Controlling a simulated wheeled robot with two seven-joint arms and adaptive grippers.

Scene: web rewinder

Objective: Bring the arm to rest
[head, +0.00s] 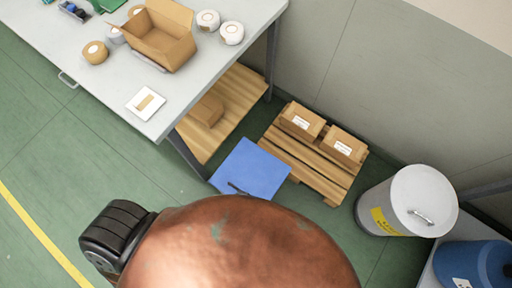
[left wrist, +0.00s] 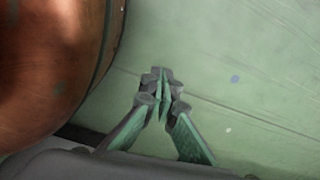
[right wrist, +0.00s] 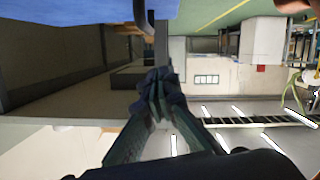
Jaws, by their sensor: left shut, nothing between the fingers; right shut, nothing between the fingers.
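My left gripper shows in the left wrist view (left wrist: 161,76). Its fingers meet at the tips with nothing between them, and green floor lies behind it. My right gripper shows in the right wrist view (right wrist: 159,78). Its fingers are closed together and empty, with a wall and open room behind them. Neither gripper shows clearly in the head view. Neither is seen touching anything.
A grey table (head: 110,68) at upper left holds an open cardboard box (head: 160,38) and several rolls. Below are a blue panel (head: 250,168) and a pallet (head: 300,165) with two cartons. A lidded grey bin (head: 420,200) stands right. Green floor is free at left.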

